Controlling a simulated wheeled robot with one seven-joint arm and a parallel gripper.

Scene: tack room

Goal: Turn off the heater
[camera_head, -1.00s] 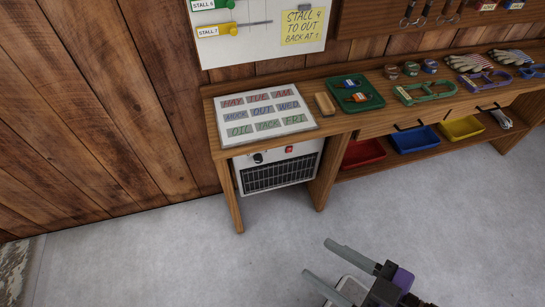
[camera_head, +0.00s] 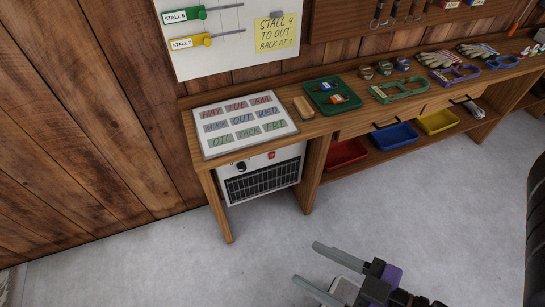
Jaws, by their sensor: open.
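A white heater (camera_head: 263,177) with a black grille stands under the left end of the wooden bench. Its upper front has a black knob (camera_head: 241,166) on the left and a small red switch (camera_head: 271,155) on the right. The setting of either control is too small to read. My gripper (camera_head: 315,266) is open and empty over the grey floor, in front of and to the lower right of the heater. Its two grey fingers point left, apart from the heater.
The wooden bench (camera_head: 345,124) runs along the wall, its legs (camera_head: 313,174) flanking the heater. A lettered board (camera_head: 240,122) and a green tray (camera_head: 352,105) lie on top. Red, blue (camera_head: 395,136) and yellow bins sit on the lower shelf. The floor (camera_head: 180,270) before the heater is clear.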

